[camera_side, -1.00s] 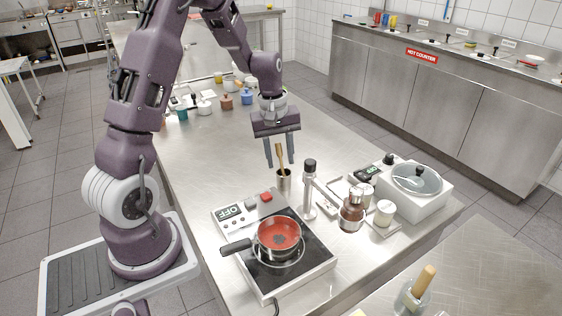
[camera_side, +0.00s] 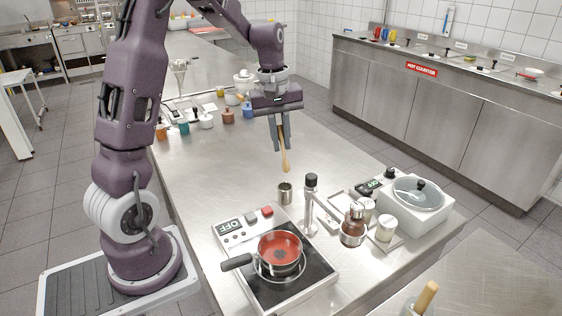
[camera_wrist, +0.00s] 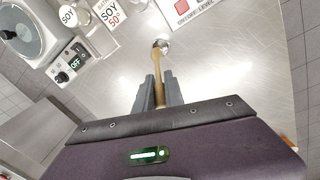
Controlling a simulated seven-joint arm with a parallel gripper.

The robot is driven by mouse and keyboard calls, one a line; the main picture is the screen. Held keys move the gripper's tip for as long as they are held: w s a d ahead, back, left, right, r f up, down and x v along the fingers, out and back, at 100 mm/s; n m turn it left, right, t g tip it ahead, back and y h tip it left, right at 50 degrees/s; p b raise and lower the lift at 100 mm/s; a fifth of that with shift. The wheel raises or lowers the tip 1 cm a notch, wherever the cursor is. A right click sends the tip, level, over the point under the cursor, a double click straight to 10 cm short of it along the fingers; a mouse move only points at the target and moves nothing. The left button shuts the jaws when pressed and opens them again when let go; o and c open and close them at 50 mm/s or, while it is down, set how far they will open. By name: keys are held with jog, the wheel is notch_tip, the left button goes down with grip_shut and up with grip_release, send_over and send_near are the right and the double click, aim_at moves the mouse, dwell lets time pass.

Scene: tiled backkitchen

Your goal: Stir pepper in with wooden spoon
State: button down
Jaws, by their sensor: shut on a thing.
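My gripper (camera_side: 280,134) is shut on the handle of the wooden spoon (camera_side: 285,163), which hangs bowl-down above the metal cup (camera_side: 285,193) and clear of it. In the wrist view the spoon (camera_wrist: 159,88) shows between the fingers, with the cup (camera_wrist: 163,43) beyond its end. A small pan (camera_side: 279,249) with red contents and a dark patch in the middle sits on the hotplate (camera_side: 315,268), its handle to the left. The hotplate display reads OFF. A pepper mill (camera_side: 310,203) stands upright behind the pan.
Several small pots (camera_side: 228,116) stand at the back. The table's middle is clear.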

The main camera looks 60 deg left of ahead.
notch_tip(320, 180, up, 14)
jog(key=s+d+y, duration=0.1)
jog(key=s+d, duration=0.5)
jog(key=d, duration=0.3)
jog(key=s+d+y, duration=0.1)
jog(key=s+d, duration=0.5)
jog(key=d, duration=0.4)
jog(key=shift+m+g, duration=0.3)
jog(key=shift+g, duration=0.1)
jog(key=shift+w+a+f, duration=0.15)
jog(key=shift+f, duration=4.6)
jog(key=shift+w+a+f, duration=0.1)
jog(key=shift+f, duration=4.6)
